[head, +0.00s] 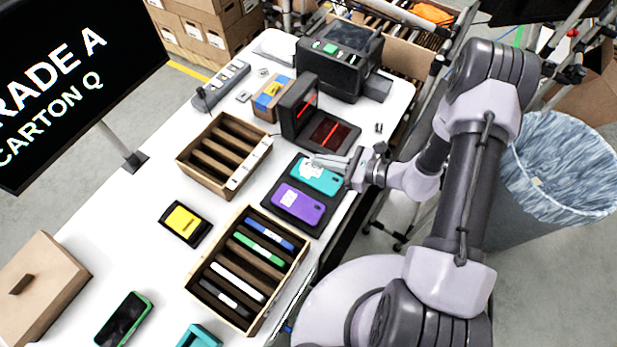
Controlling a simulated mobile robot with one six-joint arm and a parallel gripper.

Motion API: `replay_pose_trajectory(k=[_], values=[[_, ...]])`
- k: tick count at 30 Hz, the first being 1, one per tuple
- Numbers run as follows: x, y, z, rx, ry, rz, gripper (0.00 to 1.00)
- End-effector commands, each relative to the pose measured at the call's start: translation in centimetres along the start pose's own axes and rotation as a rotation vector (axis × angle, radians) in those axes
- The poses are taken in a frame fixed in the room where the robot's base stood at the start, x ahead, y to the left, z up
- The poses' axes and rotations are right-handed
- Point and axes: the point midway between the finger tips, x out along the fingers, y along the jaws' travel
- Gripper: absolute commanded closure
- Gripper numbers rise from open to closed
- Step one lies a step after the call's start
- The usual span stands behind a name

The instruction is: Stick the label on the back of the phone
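A teal phone (322,180) and a purple phone (300,205) lie back up, side by side, on a dark tray (322,221) near the table's right edge. The purple phone has a white label (288,198) on its back. A white label-like patch (309,171) shows at the left end of the teal phone, by my fingertips; I cannot tell whether it is stuck down or held. My gripper (322,161) reaches in from the right, over the far edge of the teal phone. Its fingers are too small to show whether they are open or shut.
A scanner (318,118) with red light and a label printer (340,58) stand behind the tray. One slotted carton (222,155) looks empty; a nearer one (248,270) holds several phones on edge. A screen (70,80) reads "RADE A CARTON Q". A blue-lined bin (560,180) stands right.

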Motion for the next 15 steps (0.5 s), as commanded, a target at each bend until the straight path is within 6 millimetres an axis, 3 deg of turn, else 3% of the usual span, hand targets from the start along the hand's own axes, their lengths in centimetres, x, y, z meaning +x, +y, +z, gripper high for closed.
replay_pose_trajectory(k=[6,15], values=[[-1.3,-1.8,-1.6,0.041,-0.001,-0.134,1.00],[-0.5,-1.8,-4.0,0.041,-0.002,-0.135,1.00]])
